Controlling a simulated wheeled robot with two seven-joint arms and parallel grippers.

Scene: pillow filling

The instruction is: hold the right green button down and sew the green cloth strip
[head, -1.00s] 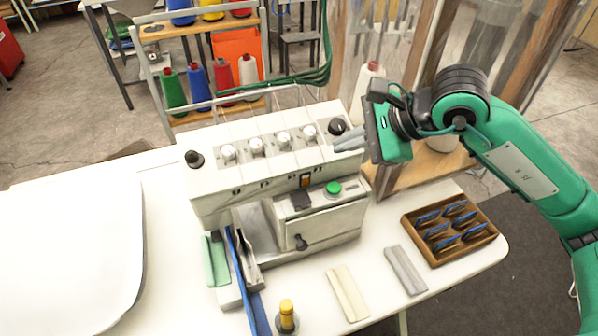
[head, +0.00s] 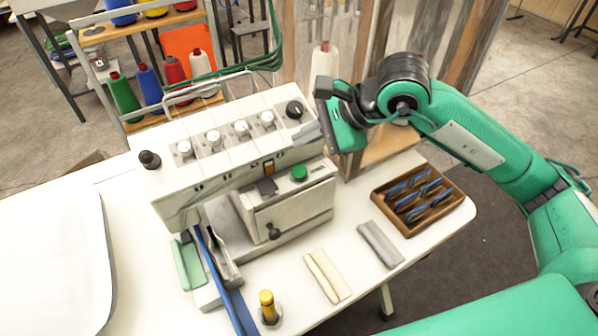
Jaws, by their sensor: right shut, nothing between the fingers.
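The sewing machine (head: 225,165) stands on the white table, with a round green button (head: 299,173) on the right of its front. The green cloth strip (head: 187,266) lies flat at the machine's lower left, beside a long blue strip (head: 226,285). My right gripper (head: 302,136) comes in from the right. Its fingers are shut and empty, near the top right of the machine, above the green button and apart from it. I see only one green button clearly. My left gripper is out of view.
A cream strip (head: 327,276) and a grey strip (head: 380,244) lie in front of the machine. A wooden tray (head: 437,227) with blue pieces sits at the right table edge. A yellow-topped object (head: 267,308) stands at the front. Thread cones fill the rack behind.

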